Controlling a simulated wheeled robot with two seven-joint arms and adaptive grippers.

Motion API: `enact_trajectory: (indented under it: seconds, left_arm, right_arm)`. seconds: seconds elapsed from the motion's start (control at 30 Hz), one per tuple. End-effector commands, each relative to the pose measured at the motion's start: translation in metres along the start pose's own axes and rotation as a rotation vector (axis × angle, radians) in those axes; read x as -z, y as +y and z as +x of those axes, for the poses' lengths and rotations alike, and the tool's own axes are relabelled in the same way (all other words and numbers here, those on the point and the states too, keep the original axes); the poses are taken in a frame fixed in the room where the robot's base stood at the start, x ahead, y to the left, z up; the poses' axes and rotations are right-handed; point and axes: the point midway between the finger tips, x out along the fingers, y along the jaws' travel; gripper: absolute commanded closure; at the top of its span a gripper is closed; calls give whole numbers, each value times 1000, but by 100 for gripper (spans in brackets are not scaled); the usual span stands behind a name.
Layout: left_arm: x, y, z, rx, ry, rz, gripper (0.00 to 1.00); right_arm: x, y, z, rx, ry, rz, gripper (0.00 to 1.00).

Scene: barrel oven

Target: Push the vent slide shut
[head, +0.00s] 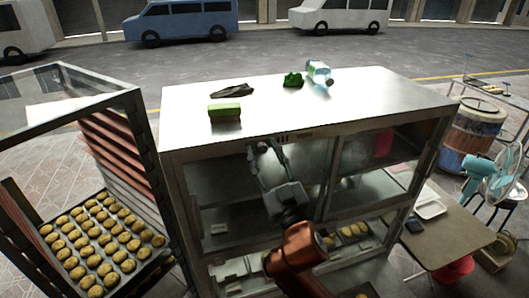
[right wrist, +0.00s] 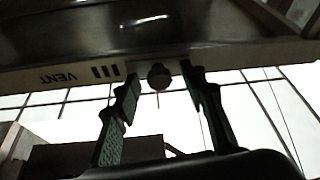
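The vent slide's round dark knob (right wrist: 158,77) shows in the right wrist view under the cabinet's front top rail. The upside-down VENT lettering (right wrist: 58,78) and several slots (right wrist: 105,71) are left of it there. In the head view, the VENT label (head: 304,133) is on the front edge of the white-topped cabinet (head: 370,92). My right gripper (head: 266,148) is up at that rail, left of the label. In the right wrist view, its fingers (right wrist: 160,90) are apart, one on each side of the knob. I cannot tell whether either finger touches it. My left gripper is out of view.
A green block (head: 225,112), a dark item (head: 232,90), a green item (head: 293,79) and a bottle (head: 319,73) lie on the cabinet top. A rack with a tray of buns (head: 100,245) stands left. A table (head: 450,235) and a fan (head: 497,172) stand right.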

Motion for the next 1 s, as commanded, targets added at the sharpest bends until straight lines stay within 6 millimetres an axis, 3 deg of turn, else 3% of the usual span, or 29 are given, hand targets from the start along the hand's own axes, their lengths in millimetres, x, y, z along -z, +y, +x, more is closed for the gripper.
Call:
enact_trajectory:
  seconds: [0.1, 0.67, 1.0]
  left_arm:
    - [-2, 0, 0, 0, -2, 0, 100]
    - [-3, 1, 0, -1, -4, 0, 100]
    - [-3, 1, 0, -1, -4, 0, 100]
  right_arm:
    - [0, 0, 0, 0, 0, 0, 62]
    - [-1, 0, 0, 0, -1, 0, 100]
    - [-1, 0, 0, 0, -1, 0, 100]
